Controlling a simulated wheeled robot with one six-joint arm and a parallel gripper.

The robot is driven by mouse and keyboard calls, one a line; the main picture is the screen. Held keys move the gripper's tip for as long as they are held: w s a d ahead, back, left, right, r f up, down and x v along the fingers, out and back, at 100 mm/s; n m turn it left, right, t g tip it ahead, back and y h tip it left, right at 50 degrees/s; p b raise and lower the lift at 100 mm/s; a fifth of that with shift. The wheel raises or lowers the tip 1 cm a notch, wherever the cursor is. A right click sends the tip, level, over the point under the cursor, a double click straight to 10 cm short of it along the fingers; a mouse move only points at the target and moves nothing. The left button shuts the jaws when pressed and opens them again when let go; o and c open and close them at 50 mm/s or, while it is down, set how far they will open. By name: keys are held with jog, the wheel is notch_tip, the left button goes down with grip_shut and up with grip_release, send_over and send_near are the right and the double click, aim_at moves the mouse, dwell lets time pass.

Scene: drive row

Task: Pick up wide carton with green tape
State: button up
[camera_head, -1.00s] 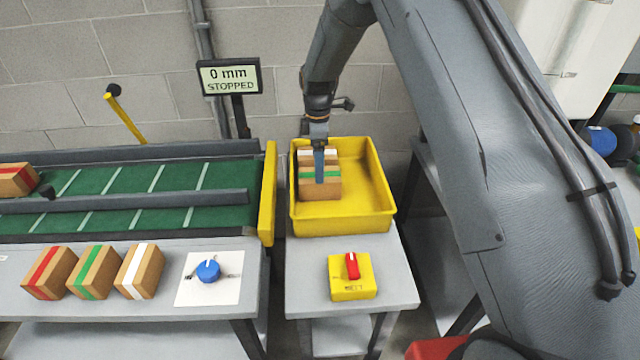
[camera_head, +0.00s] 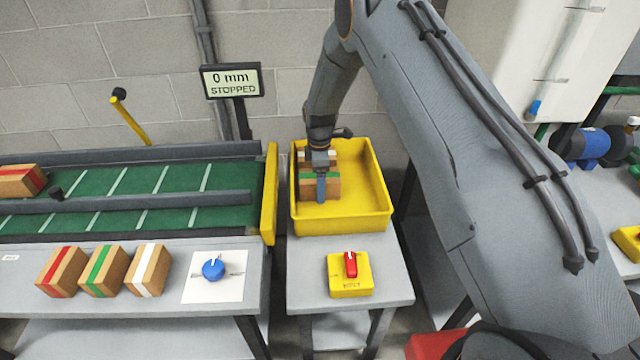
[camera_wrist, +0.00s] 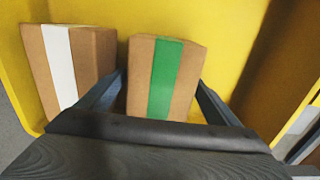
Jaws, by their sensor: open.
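The wide carton with green tape (camera_wrist: 165,80) lies in the yellow bin, its green band facing up in the wrist view. It also shows in the head view (camera_head: 333,187), partly hidden by my gripper. My gripper (camera_head: 321,193) is open and reaches down into the bin at this carton. In the wrist view my two fingers (camera_wrist: 160,95) stand on either side of the carton. I cannot tell whether they touch it. A carton with white tape (camera_wrist: 70,60) lies close by on the left, beside the left finger.
The yellow bin (camera_head: 370,215) has bare floor to the right of the cartons. Smaller cartons with red (camera_head: 60,272), green (camera_head: 101,271) and white tape (camera_head: 148,270) stand on the table before the stopped conveyor (camera_head: 130,183). A red switch (camera_head: 350,265) sits in front of the bin.

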jog(key=c, duration=1.3)
jog(key=shift+c, duration=0.8)
jog(key=shift+r, duration=0.1)
